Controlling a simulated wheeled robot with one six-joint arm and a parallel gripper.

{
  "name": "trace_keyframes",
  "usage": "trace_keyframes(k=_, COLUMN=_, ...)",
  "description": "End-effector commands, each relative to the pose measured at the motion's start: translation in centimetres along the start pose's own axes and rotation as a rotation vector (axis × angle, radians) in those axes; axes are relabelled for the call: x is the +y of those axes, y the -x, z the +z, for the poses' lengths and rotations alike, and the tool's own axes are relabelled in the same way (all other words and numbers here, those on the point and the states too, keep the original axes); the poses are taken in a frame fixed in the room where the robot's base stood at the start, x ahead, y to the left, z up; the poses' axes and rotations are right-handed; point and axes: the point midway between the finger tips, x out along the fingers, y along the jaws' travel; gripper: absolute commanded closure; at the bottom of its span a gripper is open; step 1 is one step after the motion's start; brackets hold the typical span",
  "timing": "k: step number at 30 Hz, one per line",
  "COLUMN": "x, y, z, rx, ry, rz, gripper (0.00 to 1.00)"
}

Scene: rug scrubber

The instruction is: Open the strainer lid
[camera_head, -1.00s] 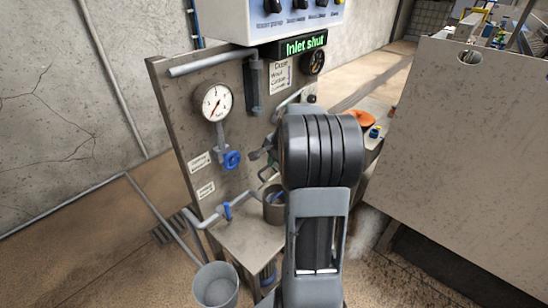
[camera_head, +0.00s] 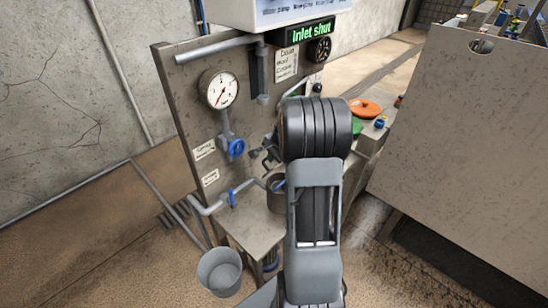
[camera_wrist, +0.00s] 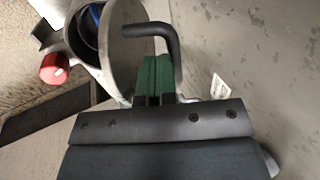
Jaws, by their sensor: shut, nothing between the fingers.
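In the wrist view, the strainer pot (camera_wrist: 74,42) is a grey cylinder with its mouth open and something blue inside. The round grey lid (camera_wrist: 124,55) stands swung up beside the mouth, with a black bent handle (camera_wrist: 172,40). My gripper (camera_wrist: 152,72) has green fingertips, shut and empty, close beside the lid between it and the handle's bend. I cannot tell whether they touch. In the head view, the pot (camera_head: 275,197) sits on the bench, partly covered by my arm, which also hides my fingertips.
A panel carries a gauge (camera_head: 219,88), a blue valve wheel (camera_head: 236,148) and a sign reading "Inlet shut" (camera_head: 306,36). A grey bucket (camera_head: 219,272) stands on the floor at front left. An orange disc (camera_head: 365,108) lies behind my arm. A large grey board (camera_head: 460,150) blocks the right.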

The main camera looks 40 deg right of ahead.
Motion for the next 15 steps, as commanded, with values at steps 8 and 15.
trace_keyframes(k=8, x=-2.1, y=-0.5, z=0.1, rx=0.0, ry=0.0, rz=0.0, gripper=1.0)
trace_keyframes(k=15, x=-2.1, y=-0.4, z=0.1, rx=0.0, ry=0.001, rz=0.0, gripper=1.0)
